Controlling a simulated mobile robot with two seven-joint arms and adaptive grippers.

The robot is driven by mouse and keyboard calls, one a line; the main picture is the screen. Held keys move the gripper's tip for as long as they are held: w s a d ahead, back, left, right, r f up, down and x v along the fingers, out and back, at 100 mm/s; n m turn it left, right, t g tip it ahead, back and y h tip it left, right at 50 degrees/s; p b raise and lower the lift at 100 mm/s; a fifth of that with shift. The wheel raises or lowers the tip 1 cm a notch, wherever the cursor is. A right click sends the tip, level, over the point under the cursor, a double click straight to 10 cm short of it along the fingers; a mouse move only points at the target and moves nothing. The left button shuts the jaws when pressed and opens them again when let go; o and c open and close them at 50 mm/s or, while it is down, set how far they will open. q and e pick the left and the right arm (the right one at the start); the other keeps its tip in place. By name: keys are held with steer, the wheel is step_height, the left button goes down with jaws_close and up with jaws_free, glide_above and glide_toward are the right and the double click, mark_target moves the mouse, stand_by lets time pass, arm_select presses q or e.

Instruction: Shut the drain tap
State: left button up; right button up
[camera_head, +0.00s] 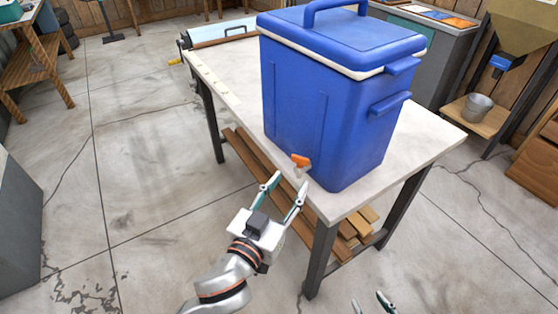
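The drain tap (300,161) has an orange handle and a pale spout. It sits low on the front of a blue cooler box (315,110) with a white band under its lid. The handle looks roughly level, but its exact setting is too small to tell. My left gripper (289,181) is open and empty, its fingertips just below and in front of the tap in the picture. I cannot tell whether they touch it. Only the fingertips of my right gripper (371,304) show at the bottom edge, apart and with nothing between them.
The cooler stands on a pale-topped table (412,165) with dark legs, near its front edge. Wooden planks (262,157) lie on the shelf below. A metal bucket (478,107) stands on a wooden stand at right.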

mark_target(299, 161)
arm_select(q)
steer(key=shift+n+t+y, duration=0.3)
steer(key=shift+r+x, duration=0.2)
steer(key=shift+x, duration=1.65)
steer(key=shift+r+x, duration=0.15)
steer(key=shift+x, duration=1.65)
steer(key=shift+a, duration=0.15)
steer(key=c, duration=0.8)
